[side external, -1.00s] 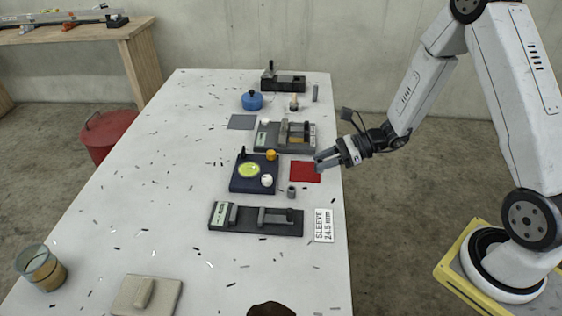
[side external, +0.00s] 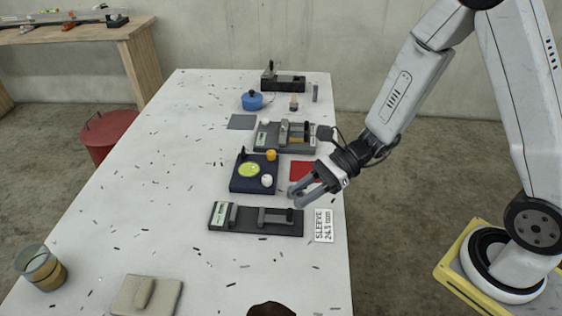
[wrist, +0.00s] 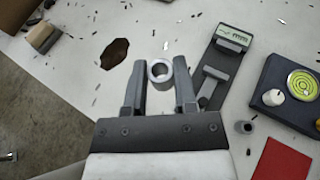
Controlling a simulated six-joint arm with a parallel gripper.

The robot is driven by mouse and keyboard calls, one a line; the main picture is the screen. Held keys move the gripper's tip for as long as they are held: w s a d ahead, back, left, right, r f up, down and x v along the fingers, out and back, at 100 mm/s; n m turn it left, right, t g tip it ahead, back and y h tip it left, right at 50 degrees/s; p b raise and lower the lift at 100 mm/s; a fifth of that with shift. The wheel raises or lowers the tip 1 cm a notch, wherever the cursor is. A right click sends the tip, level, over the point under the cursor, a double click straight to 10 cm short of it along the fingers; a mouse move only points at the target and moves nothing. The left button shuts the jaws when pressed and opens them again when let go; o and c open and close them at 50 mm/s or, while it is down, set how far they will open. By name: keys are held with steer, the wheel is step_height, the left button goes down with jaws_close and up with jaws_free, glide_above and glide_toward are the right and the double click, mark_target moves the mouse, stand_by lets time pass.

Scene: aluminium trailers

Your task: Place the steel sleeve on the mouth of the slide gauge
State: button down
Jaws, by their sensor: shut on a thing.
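The steel sleeve (wrist: 153,82), a short bright ring, is between my fingertips in the wrist view. My gripper (wrist: 160,74) is shut on it, one finger on each side. In the side view my gripper (side external: 297,196) is above the table, just behind the right end of the slide gauge (side external: 283,229); the sleeve is hard to make out there. The gauge is a dark bar with a green label, a fixed jaw (side external: 233,215) at its left and a sliding jaw (side external: 261,217), with a gap between them. The gauge also shows in the wrist view (wrist: 208,60), right of the sleeve.
A small grey cylinder (wrist: 245,127) stands on the table near the gauge. A dark blue block (side external: 238,185) with a yellow-green dial, a red mat (side external: 301,168), a second gauge-like fixture (side external: 262,146) and a "SLEEVE 24.5 mm" card (side external: 324,236) are nearby.

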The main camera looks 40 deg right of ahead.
steer(key=shift+s+a+r, duration=0.1)
steer(key=shift+s+a, duration=0.2)
steer(key=shift+a, duration=0.1)
steer(key=shift+w, duration=0.1)
steer(key=w+a+f, duration=0.1)
steer(key=w+f, duration=0.2)
steer(key=w, duration=0.1)
steer(key=w+a+f, duration=0.1)
steer(key=w+f, duration=0.2)
steer(key=w, duration=0.1)
steer(key=w+a+f, duration=0.2)
steer(key=w+f, duration=0.1)
steer(key=w, duration=0.1)
steer(key=shift+w+f, duration=0.2)
steer(key=shift+w, duration=0.15)
steer(key=shift+w+f, duration=0.25)
steer(key=shift+f, duration=1.55)
